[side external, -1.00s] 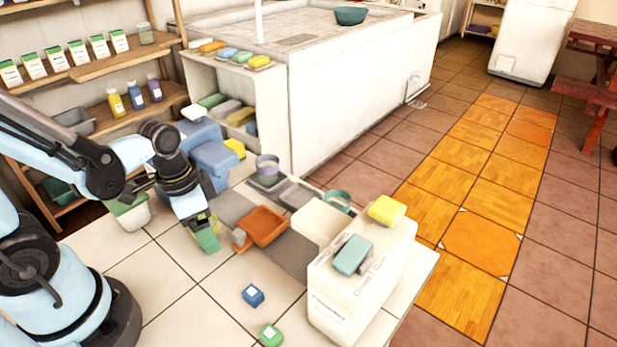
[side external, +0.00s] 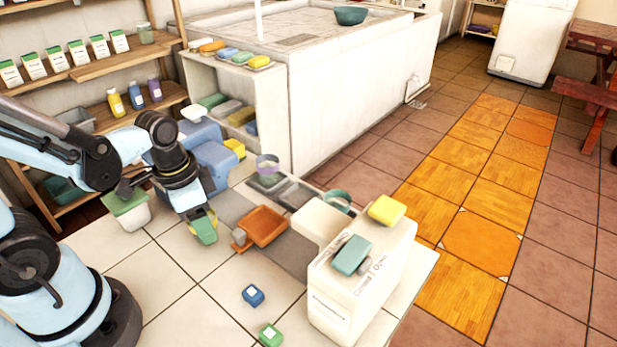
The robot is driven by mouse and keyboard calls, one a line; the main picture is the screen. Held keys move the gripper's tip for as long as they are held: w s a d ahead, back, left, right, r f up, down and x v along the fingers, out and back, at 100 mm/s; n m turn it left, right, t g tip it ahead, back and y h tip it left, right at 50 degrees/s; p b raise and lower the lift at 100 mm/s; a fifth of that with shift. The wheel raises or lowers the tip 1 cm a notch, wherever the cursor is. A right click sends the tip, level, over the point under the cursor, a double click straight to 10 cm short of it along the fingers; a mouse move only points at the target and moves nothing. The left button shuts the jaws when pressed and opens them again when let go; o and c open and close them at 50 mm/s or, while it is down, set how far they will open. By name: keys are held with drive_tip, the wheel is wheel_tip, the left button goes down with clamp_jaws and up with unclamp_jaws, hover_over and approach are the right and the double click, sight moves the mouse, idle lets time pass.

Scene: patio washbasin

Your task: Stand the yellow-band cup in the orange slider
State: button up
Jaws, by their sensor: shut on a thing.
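My gripper (side external: 201,216) points down left of the orange slider and is shut on a green cup (side external: 204,231). Yellow shows at the cup's upper part, so I take it for the yellow-band cup; the fingers hide part of it. The cup looks slightly tilted, and I cannot tell whether its base touches the white tiled top. The orange slider (side external: 262,227) is a shallow orange tray lying on the grey strip, just right of the cup. A small gap shows between cup and slider, and the slider looks empty.
A cup with a purple band (side external: 267,163) stands behind the slider. A large white container (side external: 360,280) stands at right with a teal block (side external: 351,255) and a yellow block (side external: 387,209) on top.

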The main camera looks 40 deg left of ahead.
drive_tip(key=shift+r, duration=0.45)
wheel_tip(320, 180, up, 2)
drive_tip(key=shift+r, duration=0.1)
drive_tip(key=s+d+r, duration=0.5)
drive_tip(key=d+r, duration=0.1)
drive_tip(key=d, duration=0.4)
drive_tip(key=w+d+r, duration=0.2)
drive_tip(key=w+d, duration=0.3)
drive_tip(key=w, duration=0.2)
drive_tip(key=w+a+f, duration=0.2)
drive_tip(key=a, duration=0.1)
drive_tip(key=w+a+f, duration=0.2)
drive_tip(key=a, duration=0.1)
drive_tip(key=w+a+f, duration=0.3)
drive_tip(key=shift+f, duration=2)
drive_tip(key=shift+f, duration=0.1)
drive_tip(key=o, duration=1.1)
